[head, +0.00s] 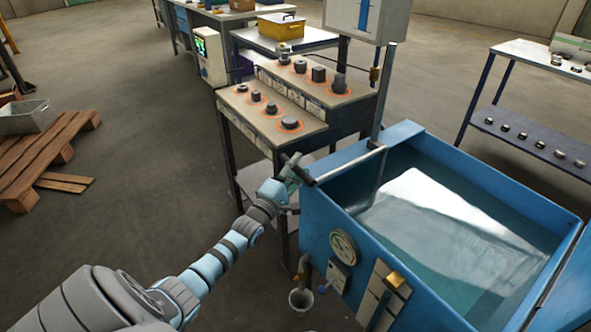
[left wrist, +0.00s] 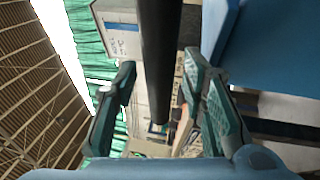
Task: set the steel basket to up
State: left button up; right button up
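A blue tank (head: 322,226) full of water stands at the right in the head view. I cannot make out a steel basket under the bright water surface. A grey lever bar (head: 350,163) runs over the tank's left end from an upright post (head: 379,110) to a black grip (head: 297,169). My left gripper (head: 291,179) is at this grip, beside the tank's corner. In the left wrist view the dark grip (left wrist: 160,40) passes between my left gripper's two green fingers (left wrist: 160,88), which stand apart with gaps beside it. My right gripper is not in view.
A bucket (head: 301,299) hangs below a tap at the tank's front. A shelf (head: 545,138) stands at the right. A wooden pallet (head: 50,150) bearing a grey bin (head: 27,117) lies left.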

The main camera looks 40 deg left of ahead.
pick_arm(q)
grip_shut()
jog(key=shift+r, duration=0.15)
notch_tip(320, 180, up, 23)
jog(key=p, duration=2)
jog(key=shift+r, duration=0.2)
jog(key=shift+w, duration=0.1)
